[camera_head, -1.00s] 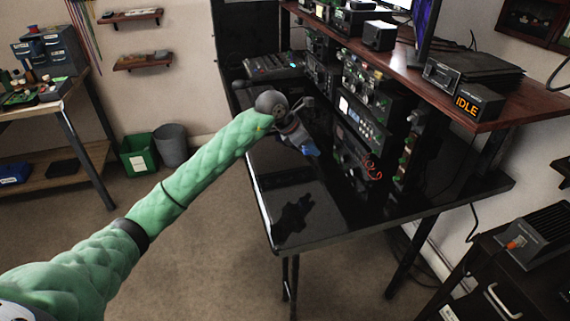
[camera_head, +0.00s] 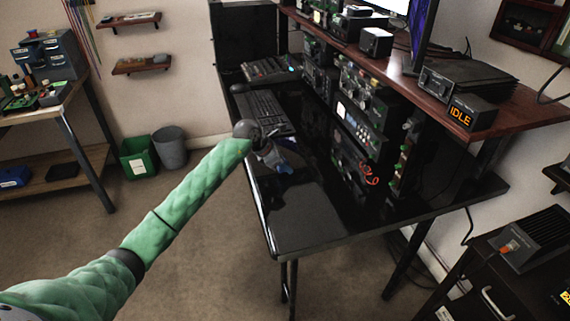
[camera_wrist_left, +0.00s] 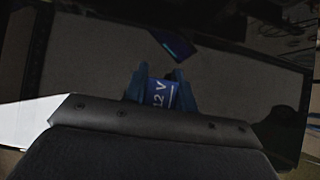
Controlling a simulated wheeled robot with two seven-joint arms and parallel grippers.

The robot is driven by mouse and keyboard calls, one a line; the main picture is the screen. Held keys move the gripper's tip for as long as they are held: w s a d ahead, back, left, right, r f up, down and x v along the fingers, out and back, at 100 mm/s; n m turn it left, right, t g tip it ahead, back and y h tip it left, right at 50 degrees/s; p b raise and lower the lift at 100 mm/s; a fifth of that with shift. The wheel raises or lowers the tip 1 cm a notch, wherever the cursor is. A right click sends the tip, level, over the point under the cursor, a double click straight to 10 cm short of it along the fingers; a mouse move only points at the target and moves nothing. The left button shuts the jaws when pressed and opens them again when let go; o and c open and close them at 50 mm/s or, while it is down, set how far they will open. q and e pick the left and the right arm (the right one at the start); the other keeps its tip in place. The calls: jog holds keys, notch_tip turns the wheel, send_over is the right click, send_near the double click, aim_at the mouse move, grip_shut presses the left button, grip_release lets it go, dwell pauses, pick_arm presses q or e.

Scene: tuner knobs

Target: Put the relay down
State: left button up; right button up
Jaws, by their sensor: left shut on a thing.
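The relay (camera_wrist_left: 160,95) is a small blue block marked "12 V", seen in the left wrist view between the dark blue fingertips of my left gripper (camera_wrist_left: 157,80). In the head view my left gripper (camera_head: 284,167) is over the left edge of the glossy black desk (camera_head: 345,222), shut on the relay. The relay is mostly hidden by the gripper there. I cannot tell from these views whether it touches the desk top. My right gripper is not in view.
A keyboard (camera_head: 262,112) lies just behind my left gripper. A stack of radio units (camera_head: 358,116) stands at the desk's right side under a raised shelf (camera_head: 522,112). The front part of the desk is clear.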

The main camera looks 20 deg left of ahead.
pick_arm(q)
jog(key=shift+f, duration=0.25)
jog(key=o, duration=1.1)
jog(key=shift+c, duration=0.2)
jog(key=shift+r, duration=0.15)
